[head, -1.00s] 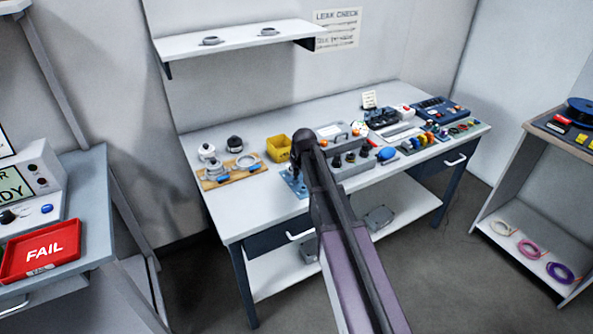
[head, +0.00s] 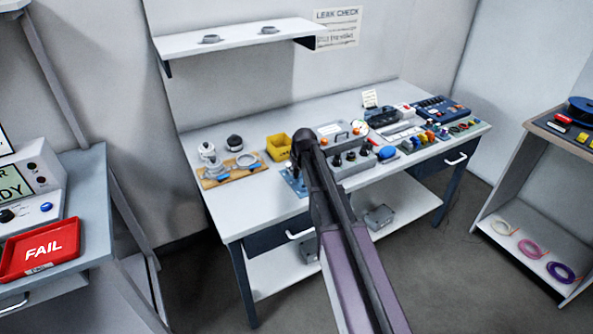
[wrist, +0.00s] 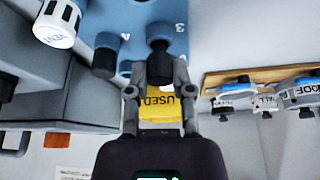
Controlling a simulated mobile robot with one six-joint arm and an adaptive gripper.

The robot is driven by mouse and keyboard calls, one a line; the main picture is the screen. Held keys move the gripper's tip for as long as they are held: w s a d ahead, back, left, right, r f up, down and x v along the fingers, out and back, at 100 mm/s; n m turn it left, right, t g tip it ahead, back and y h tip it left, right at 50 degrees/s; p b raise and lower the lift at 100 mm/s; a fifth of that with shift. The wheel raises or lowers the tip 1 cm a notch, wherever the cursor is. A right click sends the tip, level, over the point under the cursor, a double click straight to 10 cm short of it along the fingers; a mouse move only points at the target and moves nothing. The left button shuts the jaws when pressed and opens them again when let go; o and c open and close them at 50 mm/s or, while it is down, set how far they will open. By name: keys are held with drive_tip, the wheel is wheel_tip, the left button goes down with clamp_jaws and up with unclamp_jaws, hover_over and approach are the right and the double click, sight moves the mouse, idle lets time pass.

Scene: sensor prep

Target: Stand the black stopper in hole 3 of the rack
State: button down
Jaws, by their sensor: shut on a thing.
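My gripper (wrist: 160,88) is shut on a black stopper (wrist: 159,62) in the wrist view. The stopper's dark body overlaps the blue rack (wrist: 131,22), close beside the printed 3. I cannot tell how far, if at all, it sits inside the hole. Another dark peg (wrist: 105,58) shows at the rack to the left, apart from my fingers. In the head view the blue rack (head: 291,182) shows on the bench just left of my arm, which hides much of it. The gripper and stopper are too small and covered to make out there.
A yellow bin (head: 278,148), marked USED in the wrist view (wrist: 158,109), stands behind the rack. A grey tray (head: 358,166) with dark pegs stands close right. The bench front left (head: 245,215) is clear.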

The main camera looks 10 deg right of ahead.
drive_tip(key=shift+f+b, duration=0.65)
drive_tip(key=shift+f, duration=0.05)
idle(0.8)
drive_tip(key=shift+c, duration=2.1)
unclamp_jaws()
drive_tip(key=shift+r, duration=0.1)
drive_tip(key=shift+r+p, duration=3.45)
drive_tip(key=shift+p, duration=0.1)
drive_tip(key=s+m+g+p, duration=0.1)
drive_tip(key=s+g, duration=0.3)
drive_tip(key=s, duration=2.5)
drive_tip(key=shift+f+m+h, duration=0.15)
drive_tip(key=shift+m+h, duration=0.15)
drive_tip(key=shift+m, duration=0.1)
